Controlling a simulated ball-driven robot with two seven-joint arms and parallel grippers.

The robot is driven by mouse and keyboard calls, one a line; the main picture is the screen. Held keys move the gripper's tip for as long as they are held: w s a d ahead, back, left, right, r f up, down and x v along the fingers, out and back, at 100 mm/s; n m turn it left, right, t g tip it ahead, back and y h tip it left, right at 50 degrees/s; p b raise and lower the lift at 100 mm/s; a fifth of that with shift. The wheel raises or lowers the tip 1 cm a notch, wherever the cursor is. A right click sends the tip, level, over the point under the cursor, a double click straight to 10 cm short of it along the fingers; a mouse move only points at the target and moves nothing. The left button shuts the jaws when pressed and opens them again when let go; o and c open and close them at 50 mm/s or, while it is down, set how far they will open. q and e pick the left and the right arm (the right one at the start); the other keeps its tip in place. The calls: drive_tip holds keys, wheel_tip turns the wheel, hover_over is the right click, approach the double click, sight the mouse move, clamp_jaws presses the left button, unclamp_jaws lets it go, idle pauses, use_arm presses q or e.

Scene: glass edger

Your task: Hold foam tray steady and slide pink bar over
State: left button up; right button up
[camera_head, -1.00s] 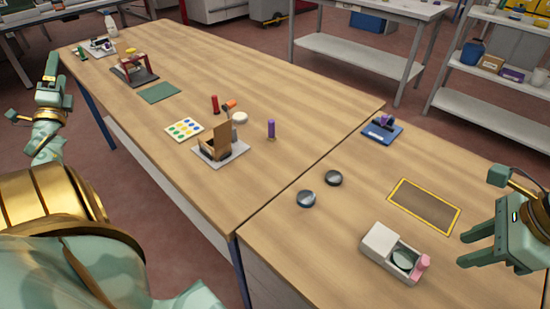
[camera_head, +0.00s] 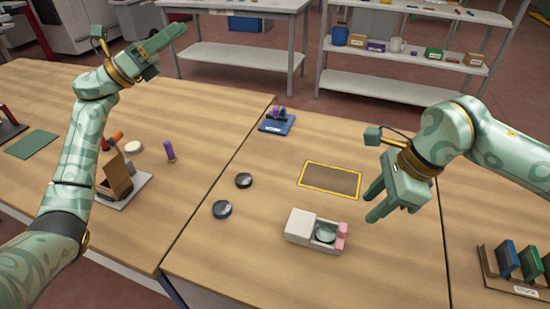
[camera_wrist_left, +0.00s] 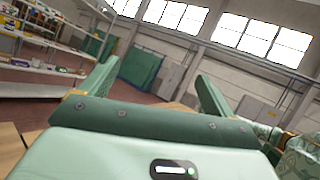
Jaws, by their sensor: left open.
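The foam tray (camera_head: 300,226) is a small white block on the near table, with a round glass disc (camera_head: 325,233) in its recess. The pink bar (camera_head: 341,236) stands at the tray's right end. My right gripper (camera_head: 374,204) is above and to the right of the tray, apart from it, fingers spread and empty. My left gripper (camera_head: 166,46) is raised over the far left table, well away from the tray. In the left wrist view its two fingers (camera_wrist_left: 153,92) are wide apart with nothing between them.
A yellow-edged brown mat (camera_head: 330,180) lies behind the tray. Two dark round pucks (camera_head: 222,209) (camera_head: 243,180) lie to its left. A blue stand (camera_head: 277,124) is at the back. A rack of upright coloured plates (camera_head: 510,262) stands at right. Table in front of the tray is clear.

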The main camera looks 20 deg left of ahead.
use_arm(q)
drive_tip(key=d+m+g, duration=0.7)
drive_tip(key=d+g, duration=0.3)
drive_tip(key=d, duration=0.9)
drive_tip(key=s+d+f+m+g+y, duration=0.2)
drive_tip(key=s+d+f+g+y, duration=0.1)
drive_tip(key=d, duration=0.4)
drive_tip(key=s+d+f+m+g+y, duration=0.1)
drive_tip(key=s+d+f+g+y, duration=0.2)
drive_tip(key=d, duration=0.4)
drive_tip(key=m+t+y, duration=0.1)
drive_tip(key=y, duration=1.1)
approach(290, 219)
wheel_tip(290, 219, down, 10)
drive_tip(key=shift+s+d+f, duration=0.1)
